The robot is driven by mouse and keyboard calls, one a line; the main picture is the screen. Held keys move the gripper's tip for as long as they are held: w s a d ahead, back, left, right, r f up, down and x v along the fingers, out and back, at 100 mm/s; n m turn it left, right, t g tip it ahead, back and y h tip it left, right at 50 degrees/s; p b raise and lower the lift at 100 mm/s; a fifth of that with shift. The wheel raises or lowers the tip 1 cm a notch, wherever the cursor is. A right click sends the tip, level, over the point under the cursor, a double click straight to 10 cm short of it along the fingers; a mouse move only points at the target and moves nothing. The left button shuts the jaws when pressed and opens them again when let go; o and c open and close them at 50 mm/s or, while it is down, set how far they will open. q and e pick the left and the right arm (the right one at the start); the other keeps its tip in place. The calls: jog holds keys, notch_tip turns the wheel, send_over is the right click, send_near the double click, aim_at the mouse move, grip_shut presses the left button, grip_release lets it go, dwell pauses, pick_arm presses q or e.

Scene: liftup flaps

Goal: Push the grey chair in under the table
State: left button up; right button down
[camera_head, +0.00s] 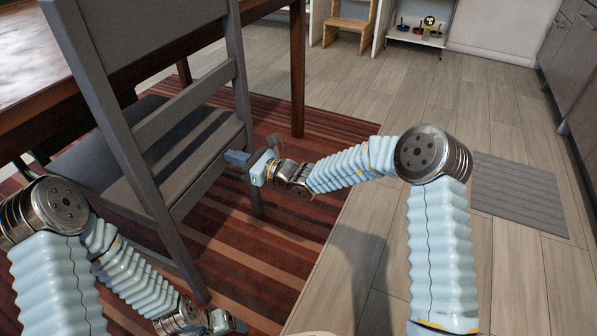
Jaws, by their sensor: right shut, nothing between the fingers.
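The grey chair (187,98) stands upright on the left, with its back toward me and its seat (90,160) reaching partly under the tabletop. The brown wooden table (25,85) is at the upper left, beyond the chair. My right gripper (237,158) is shut and empty, at the right side of the chair by the seat edge and rear upright. I cannot tell whether it touches the chair. My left gripper (224,322) is low at the bottom edge, in front of the chair; its fingers are too unclear to judge.
A striped red-brown rug (255,260) lies under the chair and table. A table leg (297,75) stands just beyond the chair. A grey mat (520,195) and dark cabinets (575,60) are at the right. A wooden step stool (348,28) stands at the back. The middle floor is clear.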

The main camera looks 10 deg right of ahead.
jog(key=shift+a, duration=0.15)
jog(key=p+v, duration=0.1)
jog(key=v, duration=0.9)
jog(key=shift+p, duration=0.4)
